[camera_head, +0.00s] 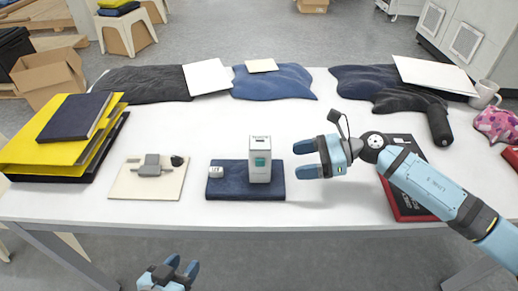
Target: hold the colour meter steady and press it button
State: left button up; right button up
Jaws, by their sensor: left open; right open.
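The colour meter (260,160) is a white upright box with a teal panel on its front. It stands on a folded dark blue cloth (225,188) near the middle of the table. I cannot make out its button clearly. My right gripper (297,160) is open just right of the meter, its two blue fingers pointing left towards it, with a gap between. My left gripper (182,266) is open and empty, low in the picture in front of the table's front edge, away from the meter.
A small white object (216,172) lies on the cloth left of the meter. A cream board (122,186) with a grey device (152,166) is further left. Yellow binders (50,145) are stacked at far left. A black-and-red book (405,208) lies under my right arm. Folded fabrics line the back.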

aim_at(265, 167)
jog(key=shift+w+d, duration=0.1)
jog(key=shift+w, duration=0.2)
jog(key=x, duration=0.8)
jog(key=shift+s+f, duration=0.15)
jog(key=shift+f, duration=0.05)
jog(key=shift+a+f, duration=0.15)
jog(key=shift+a, duration=0.7)
pick_arm(q)
jog(key=shift+s+r, duration=0.1)
pick_arm(e)
jog(key=shift+c, duration=0.4)
jog(key=c, duration=0.5)
pick_arm(q)
grip_shut()
